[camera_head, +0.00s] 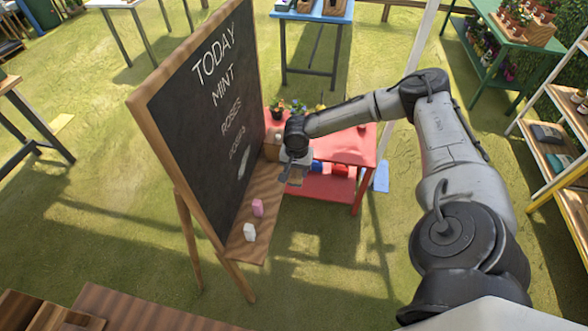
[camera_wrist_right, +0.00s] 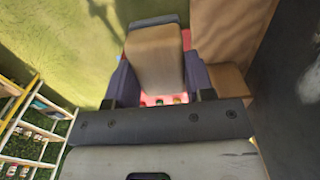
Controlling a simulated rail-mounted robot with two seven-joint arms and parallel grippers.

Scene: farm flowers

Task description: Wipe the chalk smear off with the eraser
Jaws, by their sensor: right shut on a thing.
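The chalkboard (camera_head: 215,130) stands at an angle in the head view, lettered "TODAY", "MINT", "ROSES" and a fainter line. The chalk smear (camera_head: 243,165) is a pale patch low on the board, near its right edge. It also shows as a light patch at the right edge of the wrist view (camera_wrist_right: 311,82). My right gripper (camera_head: 290,178) is just right of the smear, apart from the board. In the wrist view it is shut on the eraser (camera_wrist_right: 155,60), a block with a tan back and a dark edge. My left gripper is not in view.
A wooden ledge (camera_head: 262,190) runs under the board, with a pink block (camera_head: 258,207) and a white block (camera_head: 249,232) on it. A red table (camera_head: 352,150) with small potted plants stands behind my right gripper. Shelves (camera_head: 562,105) stand at the right. Open grass lies in front.

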